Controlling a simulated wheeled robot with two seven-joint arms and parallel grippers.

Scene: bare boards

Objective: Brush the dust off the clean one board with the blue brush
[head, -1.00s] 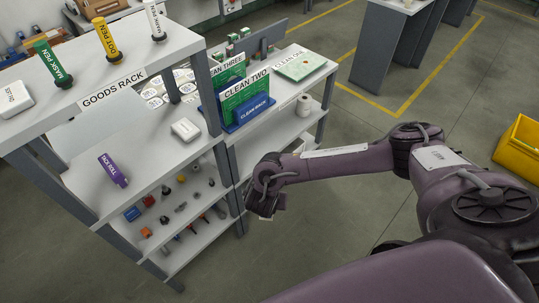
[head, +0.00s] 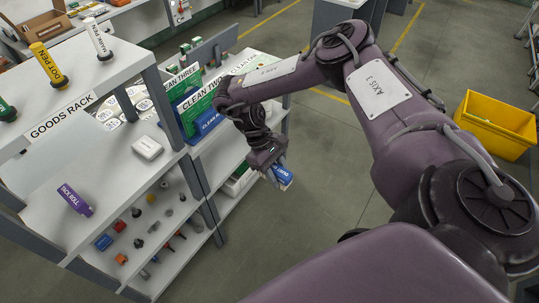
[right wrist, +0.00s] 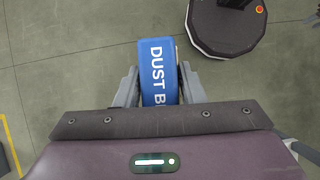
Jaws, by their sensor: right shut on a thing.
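The blue dust brush (head: 285,176) is held in my right gripper (head: 276,173), in the air to the right of the shelf unit. In the right wrist view the brush (right wrist: 158,72) sits between the two grey fingers, its "DUST B" lettering partly covered by the gripper body. The clean one board (head: 262,61) lies on the shelf top at the back, mostly hidden behind my right arm; only part of its label and green surface shows. Whether it carries dust cannot be told. My left gripper is in neither view.
The clean two board (head: 201,107) and clean three board (head: 183,82) stand upright in the blue rack (head: 208,124), close to my right arm. The goods rack (head: 130,72) fills the left. A yellow bin (head: 495,125) stands on the floor at right. Floor below the gripper is clear.

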